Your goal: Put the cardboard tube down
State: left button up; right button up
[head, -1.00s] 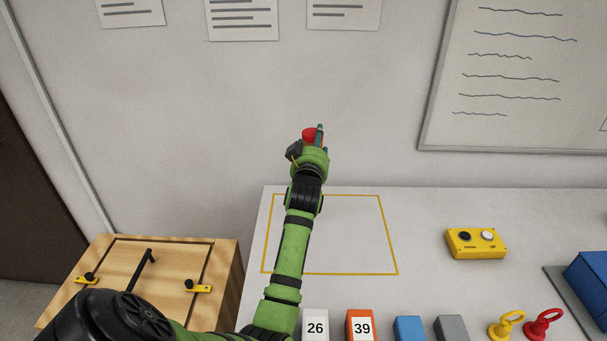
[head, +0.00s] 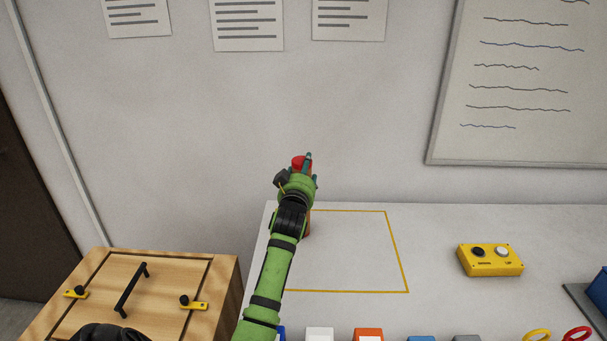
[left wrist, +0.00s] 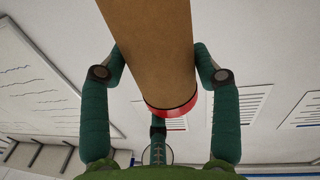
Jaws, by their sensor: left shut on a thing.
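The cardboard tube is brown with a red cap. In the head view its red cap (head: 300,162) shows at the top of my left gripper (head: 298,177), and a strip of its brown side (head: 306,225) shows below, beside my wrist. It stands about upright over the left part of the yellow outlined area (head: 407,265) on the table. I cannot tell whether its lower end touches the table. In the left wrist view the tube (left wrist: 152,45) lies between the green fingers (left wrist: 160,62), which are shut on it.
A yellow two-button box (head: 490,260) is on the table to the right. Several blocks, including an orange one (head: 368,335), and ring-topped items line the front edge. A wooden box (head: 220,270) with a black handle stands left. The outlined area is otherwise bare.

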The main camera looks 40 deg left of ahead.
pick_arm(q)
jog(key=shift+f, duration=0.1)
jog(key=o, duration=1.6)
jog(key=shift+o, duration=0.2)
jog(key=p+v, duration=0.5)
jog(key=v, duration=0.7)
jog(key=shift+p, duration=0.3)
jog(key=shift+r, duration=0.2)
